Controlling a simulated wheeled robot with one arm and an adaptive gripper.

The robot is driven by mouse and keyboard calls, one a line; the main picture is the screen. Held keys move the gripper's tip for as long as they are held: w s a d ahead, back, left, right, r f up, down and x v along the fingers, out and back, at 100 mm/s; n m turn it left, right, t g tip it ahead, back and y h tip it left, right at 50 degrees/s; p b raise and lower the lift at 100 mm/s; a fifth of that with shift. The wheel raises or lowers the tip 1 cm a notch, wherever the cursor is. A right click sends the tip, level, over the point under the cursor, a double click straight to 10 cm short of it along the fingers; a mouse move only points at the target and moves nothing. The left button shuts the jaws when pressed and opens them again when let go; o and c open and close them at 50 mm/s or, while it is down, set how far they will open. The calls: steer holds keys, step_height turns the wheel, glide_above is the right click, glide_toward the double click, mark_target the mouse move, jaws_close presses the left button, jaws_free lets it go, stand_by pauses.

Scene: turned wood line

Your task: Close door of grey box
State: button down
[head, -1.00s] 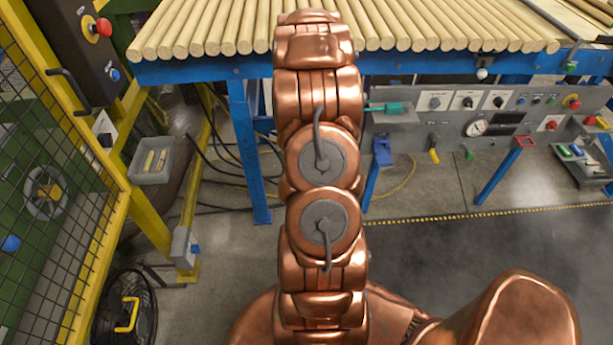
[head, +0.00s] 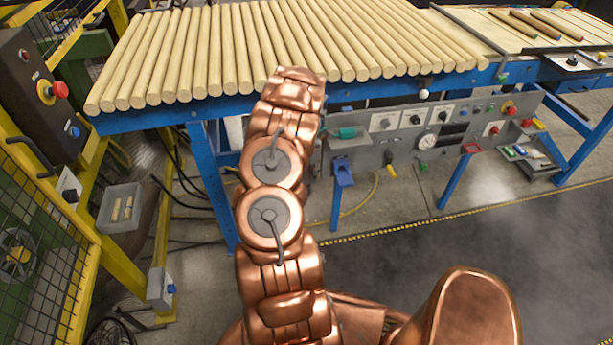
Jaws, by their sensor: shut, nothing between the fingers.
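No grey box with a clearly visible open door shows in the head view. A small grey box (head: 160,288) with a blue button is fixed to a yellow post at the lower left; I cannot tell whether it has a door. A long grey control panel (head: 372,150) with knobs, buttons and a gauge hangs under the blue table. My copper arm stands in the middle of the view and covers part of the panel's left end and the table edge. My gripper is not visible; it is hidden beyond the arm.
A blue-framed table (head: 213,185) carries a row of pale wooden rods (head: 290,42). A grey bin (head: 121,207) with small wood pieces and a dark control box (head: 32,75) are at the left, by a yellow mesh fence (head: 40,265).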

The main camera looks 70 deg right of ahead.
steer(key=shift+w+d+r, duration=0.1)
steer(key=shift+w+d, duration=0.2)
steer(key=shift+d, duration=0.4)
steer(key=shift+w+d+r, duration=0.1)
steer(key=shift+w+d, duration=0.15)
steer(key=shift+d, duration=0.6)
steer(key=shift+r, duration=0.1)
steer(key=a, duration=0.5)
steer(key=s+b+v, duration=0.1)
steer(key=b+v, duration=0.2)
steer(key=v, duration=0.6)
steer(key=shift+s+a+r, duration=0.2)
steer(key=shift+a, duration=0.05)
